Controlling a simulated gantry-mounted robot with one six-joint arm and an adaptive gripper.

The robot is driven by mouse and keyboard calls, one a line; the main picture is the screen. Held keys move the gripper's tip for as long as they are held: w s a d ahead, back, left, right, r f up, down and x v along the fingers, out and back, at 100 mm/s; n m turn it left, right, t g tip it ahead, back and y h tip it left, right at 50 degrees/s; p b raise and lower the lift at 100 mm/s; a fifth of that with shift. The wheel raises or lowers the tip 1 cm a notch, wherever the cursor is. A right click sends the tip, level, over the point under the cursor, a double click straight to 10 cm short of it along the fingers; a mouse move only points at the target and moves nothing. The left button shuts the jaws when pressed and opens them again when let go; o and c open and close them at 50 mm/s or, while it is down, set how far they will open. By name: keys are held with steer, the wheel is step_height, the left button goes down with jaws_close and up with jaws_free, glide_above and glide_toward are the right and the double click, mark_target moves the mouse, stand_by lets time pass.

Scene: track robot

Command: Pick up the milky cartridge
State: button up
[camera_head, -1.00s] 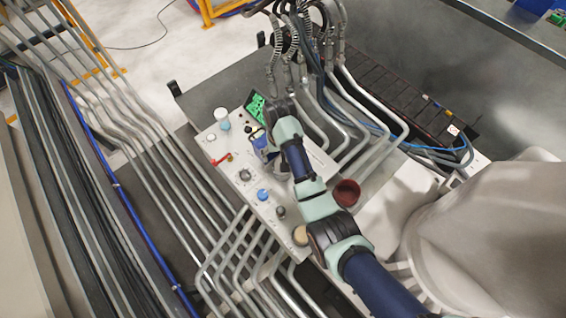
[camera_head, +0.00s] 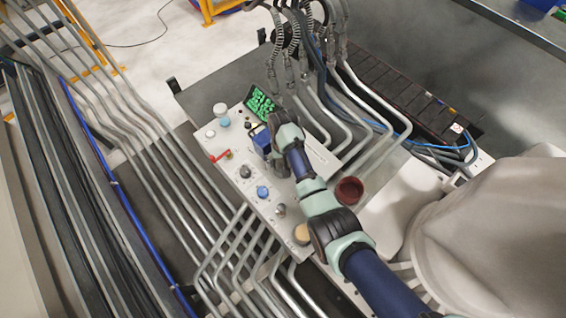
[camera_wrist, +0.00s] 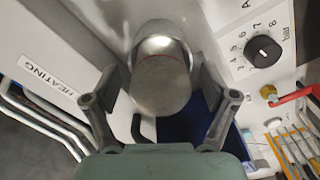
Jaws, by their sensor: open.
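A grey cylinder with a dull, rounded face (camera_wrist: 162,88) lies between the spread fingers of my gripper (camera_wrist: 158,98) in the wrist view. Gaps show between it and both fingers. I cannot tell if this is the milky cartridge. In the head view, a whitish cylinder (camera_head: 220,109) stands at the panel's far left corner, with a pale blue piece (camera_head: 224,121) beside it. My gripper (camera_head: 280,165) is over the panel, largely hidden by my wrist. It is next to a blue box (camera_head: 262,140), also seen in the wrist view (camera_wrist: 190,128).
The panel (camera_head: 255,205) carries a red valve handle (camera_head: 220,156), a blue knob (camera_head: 262,192) and a dark dial (camera_wrist: 264,50). A tray of green pieces (camera_head: 262,103) is at its far edge. A dark red cup (camera_head: 348,190) stands right of my arm. Pipes (camera_head: 225,245) run along the near side.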

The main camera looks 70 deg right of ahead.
steer(key=shift+r, duration=0.1)
steer(key=c, duration=1.4)
steer(key=shift+o, duration=0.2)
step_height(320, 180, up, 20)
steer(key=p, duration=0.8)
